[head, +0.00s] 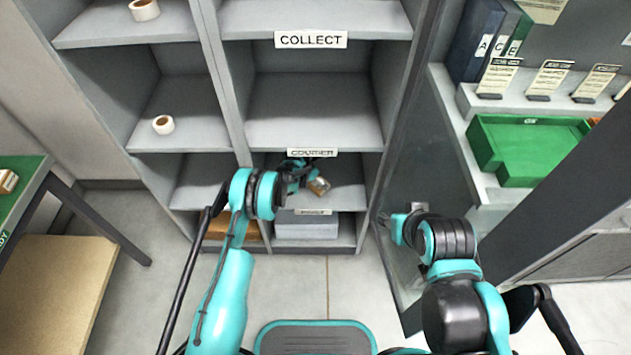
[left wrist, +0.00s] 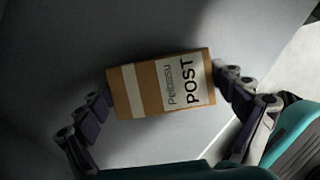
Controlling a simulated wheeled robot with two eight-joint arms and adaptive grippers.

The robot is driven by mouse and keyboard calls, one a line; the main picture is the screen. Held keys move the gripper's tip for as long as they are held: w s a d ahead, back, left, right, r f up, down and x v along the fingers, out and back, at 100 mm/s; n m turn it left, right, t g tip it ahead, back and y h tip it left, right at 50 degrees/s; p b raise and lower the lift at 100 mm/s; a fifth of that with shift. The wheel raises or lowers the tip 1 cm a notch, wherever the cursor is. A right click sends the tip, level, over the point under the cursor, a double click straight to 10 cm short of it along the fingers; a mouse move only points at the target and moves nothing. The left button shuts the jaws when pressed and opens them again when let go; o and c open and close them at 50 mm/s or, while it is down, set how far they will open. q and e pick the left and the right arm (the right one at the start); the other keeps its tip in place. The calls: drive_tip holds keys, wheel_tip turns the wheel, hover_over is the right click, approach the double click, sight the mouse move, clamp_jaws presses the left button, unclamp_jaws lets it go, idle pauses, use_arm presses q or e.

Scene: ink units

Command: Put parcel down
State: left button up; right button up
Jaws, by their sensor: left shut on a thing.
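The parcel is a small brown box (left wrist: 155,83) with a pale tape strip and a white label reading POST. In the left wrist view it lies between the fingers of my left gripper (left wrist: 162,88), which is shut on its two ends. In the head view, my left gripper (head: 302,176) and the parcel (head: 319,186) are inside the shelf compartment below the COURIER sign (head: 312,153). A grey surface is behind the parcel; I cannot tell whether they touch. My right gripper (head: 412,214) is beside the grey cabinet at right, its fingers too unclear to judge.
The COLLECT sign (head: 311,40) is on a higher shelf edge, above an empty compartment. A pale grey box (head: 306,226) and a brown box (head: 222,228) sit in the bottom compartments. Tape rolls (head: 163,125) are on the left shelves. A green tray (head: 527,148) stands at right.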

use_arm(q)
drive_tip(key=o, duration=1)
drive_tip(key=v, duration=0.1)
drive_tip(key=p+v, duration=0.2)
drive_tip(key=v, duration=0.1)
drive_tip(key=shift+s+a+f, duration=0.25)
drive_tip(key=shift+a, duration=0.05)
drive_tip(key=s+a+p, duration=0.3)
drive_tip(key=s+a, duration=0.4)
drive_tip(key=shift+s+f, duration=0.1)
drive_tip(key=shift+s+a+f, duration=0.1)
drive_tip(key=shift+s+a, duration=0.2)
